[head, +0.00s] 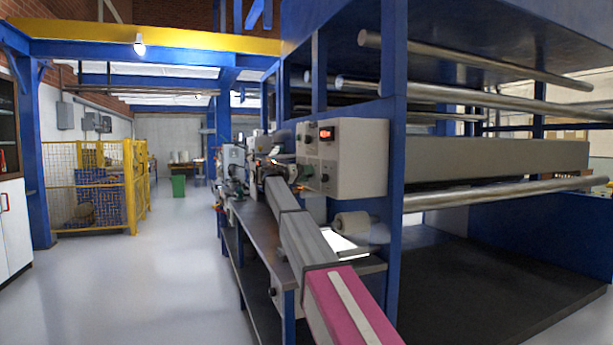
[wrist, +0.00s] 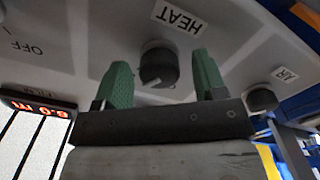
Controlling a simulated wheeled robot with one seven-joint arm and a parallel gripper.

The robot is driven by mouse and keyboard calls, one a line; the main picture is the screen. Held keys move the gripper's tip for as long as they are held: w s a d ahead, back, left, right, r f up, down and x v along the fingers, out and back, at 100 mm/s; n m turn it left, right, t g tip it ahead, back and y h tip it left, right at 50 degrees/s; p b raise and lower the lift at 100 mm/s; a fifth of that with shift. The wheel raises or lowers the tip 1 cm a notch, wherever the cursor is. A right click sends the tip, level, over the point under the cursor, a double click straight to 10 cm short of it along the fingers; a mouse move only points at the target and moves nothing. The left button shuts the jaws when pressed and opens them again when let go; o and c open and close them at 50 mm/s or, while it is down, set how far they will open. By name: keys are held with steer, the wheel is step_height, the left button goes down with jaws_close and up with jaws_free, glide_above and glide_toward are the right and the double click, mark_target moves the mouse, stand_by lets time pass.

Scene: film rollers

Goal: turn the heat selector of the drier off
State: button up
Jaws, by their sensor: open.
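The drier's control box (head: 358,160) is a pale grey box on the blue frame in the head view. In the wrist view, which is upside down, the heat selector (wrist: 158,65) is a round dark knob beside the HEAT label (wrist: 179,17). My gripper (wrist: 160,66) is open, with one green finger on each side of the knob. The fingers stand apart, with visible space around the knob. I cannot tell how far they reach along its depth.
Another dark knob (wrist: 262,98) sits to the right near the AIR label (wrist: 285,74). A lit red display (wrist: 38,106) and an OFF label (wrist: 27,48) are on the left. A dark bench (head: 255,235) runs under my arm. The floor (head: 150,265) at left is clear.

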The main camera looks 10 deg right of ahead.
steer(key=c, duration=0.9)
steer(key=shift+n, duration=0.4)
steer(key=n, duration=1.1)
steer(key=shift+w+f, duration=0.1)
steer(key=shift+f, duration=0.05)
steer(key=o, duration=0.9)
steer(key=shift+a, duration=0.1)
